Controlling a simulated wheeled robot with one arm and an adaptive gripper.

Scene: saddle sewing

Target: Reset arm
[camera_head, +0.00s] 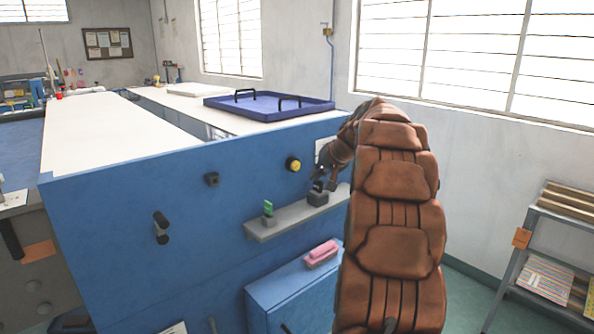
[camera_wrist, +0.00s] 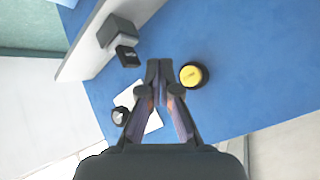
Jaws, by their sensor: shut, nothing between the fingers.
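My gripper (camera_head: 322,181) is at the end of my brown padded arm, in front of the blue panel (camera_head: 120,220) in the head view. It is close to a yellow button (camera_head: 293,164) and above a grey block (camera_head: 317,198) on a small shelf. In the wrist view the fingers of my gripper (camera_wrist: 160,68) are together with nothing between them. The yellow button (camera_wrist: 193,75) lies just right of the fingertips, apart from them in the picture. My arm hides part of the panel's right end.
A grey shelf (camera_head: 270,228) juts from the panel and carries a green switch (camera_head: 268,208). A pink item (camera_head: 322,252) lies on the lower blue box. A blue tray (camera_head: 235,103) sits on the white top behind. A rack (camera_head: 540,230) stands at right.

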